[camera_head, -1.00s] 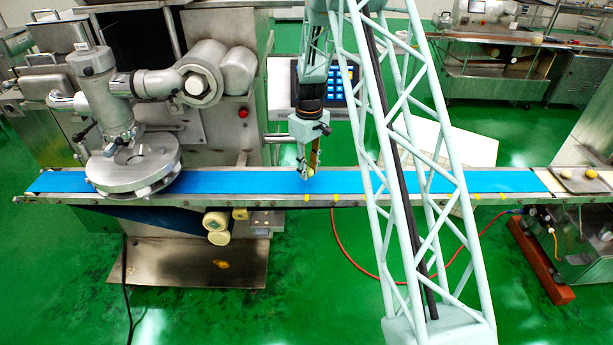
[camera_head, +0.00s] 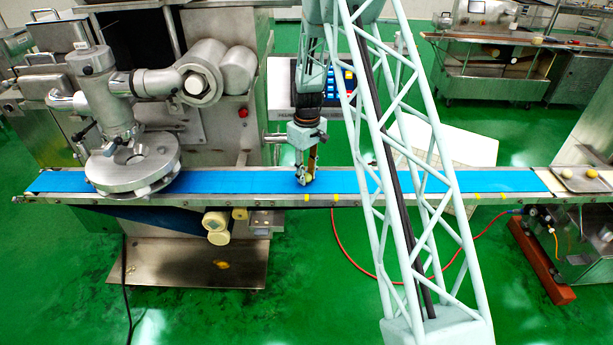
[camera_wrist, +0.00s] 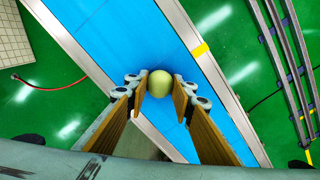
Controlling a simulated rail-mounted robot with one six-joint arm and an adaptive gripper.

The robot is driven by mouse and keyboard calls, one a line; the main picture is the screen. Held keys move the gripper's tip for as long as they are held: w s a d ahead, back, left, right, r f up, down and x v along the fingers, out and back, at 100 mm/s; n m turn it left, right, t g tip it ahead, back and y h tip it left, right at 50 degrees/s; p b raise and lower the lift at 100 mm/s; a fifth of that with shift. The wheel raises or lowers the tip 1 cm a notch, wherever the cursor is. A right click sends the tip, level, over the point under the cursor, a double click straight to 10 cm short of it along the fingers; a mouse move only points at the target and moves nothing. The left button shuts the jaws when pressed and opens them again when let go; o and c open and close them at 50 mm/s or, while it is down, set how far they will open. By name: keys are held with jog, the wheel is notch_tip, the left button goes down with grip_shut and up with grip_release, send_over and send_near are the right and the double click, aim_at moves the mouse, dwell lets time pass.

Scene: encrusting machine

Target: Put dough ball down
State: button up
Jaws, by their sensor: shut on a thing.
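My gripper (camera_head: 306,180) is low over the blue conveyor belt (camera_head: 240,182), right of the round metal head of the machine. Its fingers are shut on a pale yellow-green dough ball (camera_wrist: 160,84), which sits between the two fingertips in the wrist view. In the head view the dough ball (camera_head: 309,177) is small and partly hidden by the fingers. The belt (camera_wrist: 100,35) lies below the ball in the wrist view. I cannot tell whether the ball touches the belt.
The encrusting machine's round head (camera_head: 133,166) stands over the belt's left part. A metal tray (camera_head: 580,180) with two pale balls sits at the belt's right end. Yellow marks (camera_wrist: 200,49) line the belt's metal edge. The belt near my gripper is clear.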

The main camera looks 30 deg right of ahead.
aim_at(307, 174)
jog(key=shift+f, duration=0.15)
jog(key=o, duration=0.8)
jog(key=shift+o, duration=0.2)
jog(key=shift+r, duration=0.2)
notch_tip(307, 174, up, 12)
jog(key=p, duration=0.1)
dwell(0.4)
jog(key=shift+d, duration=0.1)
dwell(0.4)
